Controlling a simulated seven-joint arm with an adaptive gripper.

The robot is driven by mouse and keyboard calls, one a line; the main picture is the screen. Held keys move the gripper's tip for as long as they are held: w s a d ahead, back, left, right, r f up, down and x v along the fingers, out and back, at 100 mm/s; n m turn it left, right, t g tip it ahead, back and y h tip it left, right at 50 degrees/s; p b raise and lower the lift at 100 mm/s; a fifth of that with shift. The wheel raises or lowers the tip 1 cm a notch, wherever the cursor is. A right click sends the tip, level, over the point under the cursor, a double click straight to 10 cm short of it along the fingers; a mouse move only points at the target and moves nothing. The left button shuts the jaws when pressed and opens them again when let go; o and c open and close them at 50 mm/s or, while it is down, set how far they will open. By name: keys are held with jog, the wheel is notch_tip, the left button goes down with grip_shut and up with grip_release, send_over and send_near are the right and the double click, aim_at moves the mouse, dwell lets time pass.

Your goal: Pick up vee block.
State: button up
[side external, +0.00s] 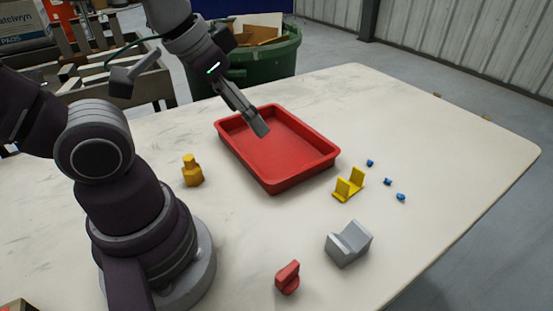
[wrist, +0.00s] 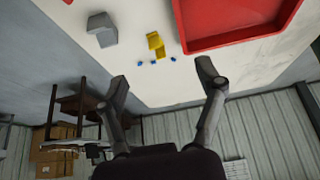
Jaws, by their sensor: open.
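The vee block is a grey block (side external: 349,244) with a V-shaped notch in its top. It sits on the table near the front right in the side external view. It also shows in the wrist view (wrist: 102,29), at the upper left. My gripper (side external: 262,129) is above the red tray in the side external view, well apart from the vee block. In the wrist view my gripper's two fingers (wrist: 162,75) are spread wide with nothing between them.
A red tray (side external: 326,162) lies mid-table. A yellow bracket (side external: 349,184) and several small blue pieces (side external: 387,182) lie between the tray and the right side. A red part (side external: 287,277) is left of the vee block. An orange fitting (side external: 192,171) stands left of the tray.

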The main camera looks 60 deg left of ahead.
jog(key=o, duration=0.3)
jog(key=shift+o, duration=0.2)
jog(key=m+g, duration=0.6)
jog(key=m, duration=1.2)
send_over(348, 244)
notch_tip(348, 244, down, 10)
notch_tip(348, 244, down, 10)
jog(key=shift+w+r, duration=0.1)
jog(key=shift+r, duration=0.15)
